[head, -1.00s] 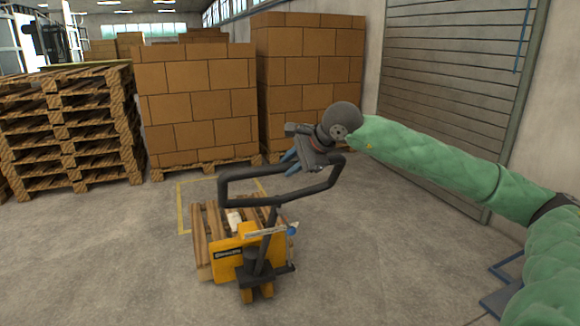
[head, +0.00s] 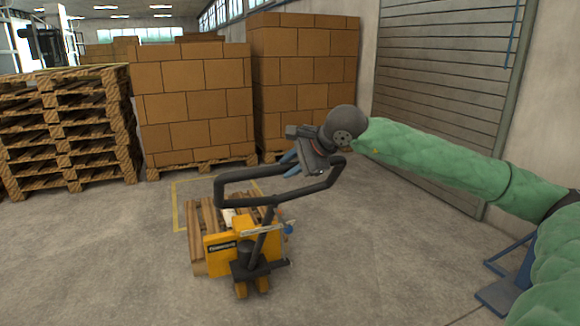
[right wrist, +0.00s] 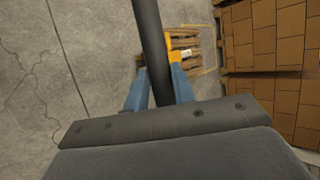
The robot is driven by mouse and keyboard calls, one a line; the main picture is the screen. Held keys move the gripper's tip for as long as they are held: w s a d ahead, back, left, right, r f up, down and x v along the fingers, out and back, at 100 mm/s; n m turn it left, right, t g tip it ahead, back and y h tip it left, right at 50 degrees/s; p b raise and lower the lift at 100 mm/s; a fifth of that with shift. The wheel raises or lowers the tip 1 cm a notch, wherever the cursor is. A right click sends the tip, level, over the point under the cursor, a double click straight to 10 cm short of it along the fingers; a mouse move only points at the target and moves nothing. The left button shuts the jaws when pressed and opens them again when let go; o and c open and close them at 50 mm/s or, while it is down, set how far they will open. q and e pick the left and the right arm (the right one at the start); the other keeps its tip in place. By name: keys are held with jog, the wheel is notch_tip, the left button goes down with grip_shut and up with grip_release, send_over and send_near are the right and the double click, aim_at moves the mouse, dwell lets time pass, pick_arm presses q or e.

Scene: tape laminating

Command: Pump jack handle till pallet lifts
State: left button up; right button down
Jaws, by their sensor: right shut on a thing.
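The yellow pallet jack (head: 225,254) stands on the concrete floor in the head view, with its dark looped handle (head: 236,200) rising toward me. A wooden pallet (head: 205,220) sits over its forks, just behind the yellow body; I cannot tell whether it is clear of the floor. My right gripper (head: 290,163) is at the upper part of the handle loop. In the right wrist view its blue fingers (right wrist: 158,88) are shut around the dark handle bar (right wrist: 152,45). My left gripper is not in view.
Tall stacks of brown boxes (head: 195,105) on pallets stand behind the jack. A pile of empty pallets (head: 65,130) is at the left. A grey shutter (head: 445,95) closes off the right wall. The floor around the jack is free.

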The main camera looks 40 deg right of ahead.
jog(key=c, duration=1.2)
grip_release()
jog(key=shift+o, duration=0.2)
